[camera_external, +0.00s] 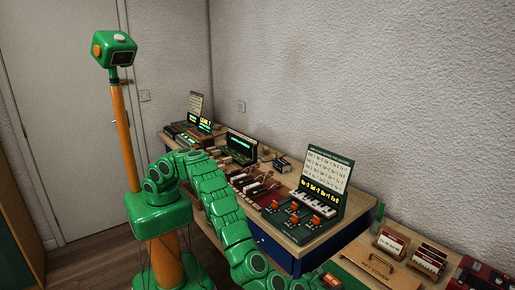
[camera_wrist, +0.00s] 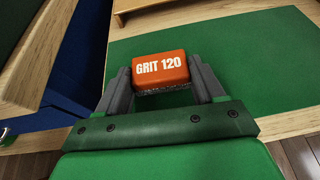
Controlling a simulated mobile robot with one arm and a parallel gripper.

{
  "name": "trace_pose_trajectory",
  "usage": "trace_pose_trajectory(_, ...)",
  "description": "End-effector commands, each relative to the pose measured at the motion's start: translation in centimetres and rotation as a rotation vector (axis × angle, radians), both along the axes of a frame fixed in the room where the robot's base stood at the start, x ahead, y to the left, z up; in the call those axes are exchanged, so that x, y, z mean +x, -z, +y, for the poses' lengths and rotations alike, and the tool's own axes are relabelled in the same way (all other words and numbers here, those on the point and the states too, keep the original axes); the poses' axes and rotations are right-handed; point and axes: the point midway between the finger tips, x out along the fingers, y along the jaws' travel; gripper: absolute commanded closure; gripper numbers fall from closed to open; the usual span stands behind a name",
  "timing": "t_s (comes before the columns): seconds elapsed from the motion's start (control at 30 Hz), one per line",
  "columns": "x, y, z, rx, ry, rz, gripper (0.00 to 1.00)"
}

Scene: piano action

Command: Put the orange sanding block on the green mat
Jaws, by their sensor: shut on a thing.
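The orange sanding block (camera_wrist: 161,66), marked "GRIT 120", is held between the two grey fingers of my gripper (camera_wrist: 160,76). In the wrist view it overlaps the left part of the green mat (camera_wrist: 250,65); how high it is above the mat I cannot tell. The mat lies flat on a wooden top, and its visible part is bare. In the external view the block (camera_external: 331,281) shows small at the bottom edge, at the end of my green arm. My gripper's fingers are hardly visible there.
A wooden board marked "KEY COVER" (camera_external: 376,267) and card holders (camera_external: 428,258) stand right of the block. A wooden desk (camera_external: 330,232) with a small keyboard unit (camera_external: 312,202) and tools stands behind. In the wrist view, a blue surface (camera_wrist: 82,70) lies left of the mat.

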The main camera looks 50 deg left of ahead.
Motion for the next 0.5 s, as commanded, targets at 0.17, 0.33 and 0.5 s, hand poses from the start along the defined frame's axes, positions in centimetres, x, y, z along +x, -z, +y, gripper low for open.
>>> trace_pose_trajectory(0.17, -0.02, 0.61, -0.02, -0.002, 0.0, -0.001, 0.65)
trace_pose_trajectory(0.33, -0.03, 0.58, -0.04, -0.002, 0.0, -0.001, 0.65)
trace_pose_trajectory(0.5, -0.06, 0.89, -0.05, -0.003, 0.001, -0.001, 0.3)
